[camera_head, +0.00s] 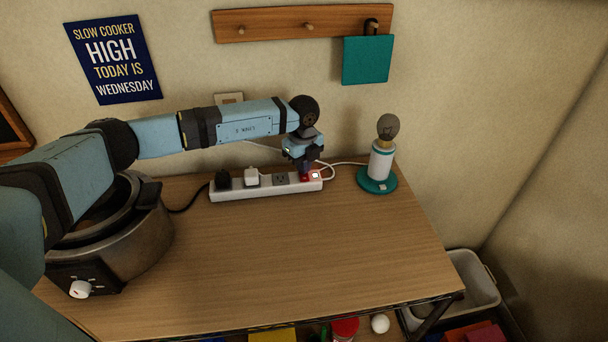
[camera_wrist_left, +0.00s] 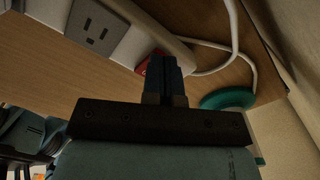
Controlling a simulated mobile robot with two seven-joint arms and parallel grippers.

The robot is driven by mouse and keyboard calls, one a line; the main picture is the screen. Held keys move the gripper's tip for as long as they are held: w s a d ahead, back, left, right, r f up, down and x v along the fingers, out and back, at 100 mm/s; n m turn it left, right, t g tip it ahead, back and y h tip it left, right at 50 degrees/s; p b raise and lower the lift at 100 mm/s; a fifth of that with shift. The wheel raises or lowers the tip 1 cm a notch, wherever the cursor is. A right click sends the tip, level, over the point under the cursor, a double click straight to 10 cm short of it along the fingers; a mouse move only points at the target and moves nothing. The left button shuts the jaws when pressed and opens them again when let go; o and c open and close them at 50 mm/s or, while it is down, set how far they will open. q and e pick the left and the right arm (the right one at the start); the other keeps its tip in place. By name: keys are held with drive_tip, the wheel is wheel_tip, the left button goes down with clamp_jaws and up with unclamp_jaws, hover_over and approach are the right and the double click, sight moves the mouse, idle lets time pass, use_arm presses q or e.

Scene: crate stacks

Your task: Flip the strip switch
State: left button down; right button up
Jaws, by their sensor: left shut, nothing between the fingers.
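A white power strip (camera_head: 240,193) lies along the back of the wooden table, with a black plug, a white plug and an open outlet. A red switch (camera_head: 304,178) sits near its right end; its red edge also shows in the left wrist view (camera_wrist_left: 144,66). My left gripper (camera_head: 304,172) is shut and empty, pointing down with its fingertips at the red switch. In the left wrist view the closed fingers (camera_wrist_left: 166,68) cover part of the switch; whether they touch it I cannot tell. The switch's position is hidden. My right gripper is not in view.
A lamp with a teal base (camera_head: 377,182) and unlit-looking bulb stands right of the strip, its white cord running to the strip. A slow cooker (camera_head: 130,245) stands at the left under my arm. The table's middle (camera_head: 290,255) is clear.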

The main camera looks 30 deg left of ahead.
use_arm(q)
drive_tip(key=shift+f, duration=0.3)
drive_tip(key=shift+r, duration=0.2)
drive_tip(key=shift+r+p, duration=2.25)
drive_tip(key=shift+r, duration=1.15)
drive_tip(key=shift+s+f, duration=0.1)
drive_tip(key=shift+f, duration=0.05)
